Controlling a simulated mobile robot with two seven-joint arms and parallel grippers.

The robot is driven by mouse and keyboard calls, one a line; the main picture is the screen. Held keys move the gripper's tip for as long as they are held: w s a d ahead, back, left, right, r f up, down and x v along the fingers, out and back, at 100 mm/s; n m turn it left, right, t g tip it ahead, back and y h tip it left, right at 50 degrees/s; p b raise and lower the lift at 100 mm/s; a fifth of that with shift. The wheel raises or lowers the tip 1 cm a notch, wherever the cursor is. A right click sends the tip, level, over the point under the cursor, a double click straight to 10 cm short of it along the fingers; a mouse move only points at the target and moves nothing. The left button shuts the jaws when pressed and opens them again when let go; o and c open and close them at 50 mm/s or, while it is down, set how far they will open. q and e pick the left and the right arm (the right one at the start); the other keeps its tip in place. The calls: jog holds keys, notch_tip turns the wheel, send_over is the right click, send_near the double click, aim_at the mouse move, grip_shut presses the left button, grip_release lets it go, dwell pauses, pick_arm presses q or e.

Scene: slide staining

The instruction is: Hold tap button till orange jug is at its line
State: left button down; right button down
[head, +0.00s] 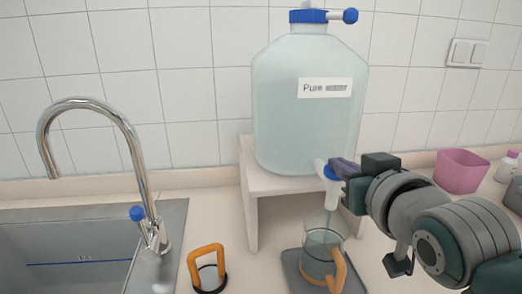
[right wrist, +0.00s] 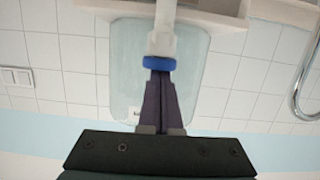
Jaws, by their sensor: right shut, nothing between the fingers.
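A large clear water container (head: 308,125) labelled "Pure water" stands on a white stand. Its white tap (head: 331,192) has a blue button (head: 328,171), which also shows in the right wrist view (right wrist: 160,64). My right gripper (head: 338,168) is shut and empty, its fingertips at the blue button and seemingly touching it. A clear jug with an orange handle (head: 338,268) stands upright below the tap. Its water level and fill line are too unclear to tell. My left gripper is not in view.
The jug stands on a grey pad (head: 293,268). Another orange-handled item (head: 207,250) stands left of it, beside the sink (head: 60,240) and chrome faucet (head: 130,135). A pink container (head: 461,172) stands at the back right. The white stand (head: 250,205) borders the tap.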

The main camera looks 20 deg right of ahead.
notch_tip(320, 180, up, 4)
jog(key=p, duration=0.4)
jog(key=shift+p, duration=0.3)
jog(key=b+v, duration=0.1)
jog(key=v, duration=0.9)
jog(key=shift+r, duration=0.15)
jog(key=s+a+f+n+g+y, duration=0.2)
jog(key=s+a+f+g, duration=0.3)
jog(key=s, duration=0.4)
jog(key=s+a+f+n+g+y, duration=0.2)
jog(key=s+f+n+g, duration=0.1)
jog(key=s+f+g, duration=0.4)
notch_tip(320, 180, up, 31)
jog(key=p, duration=2.9)
jog(key=shift+s+a+f+m+t, duration=0.2)
jog(key=shift+s+m+t, duration=0.1)
jog(key=shift+s, duration=0.15)
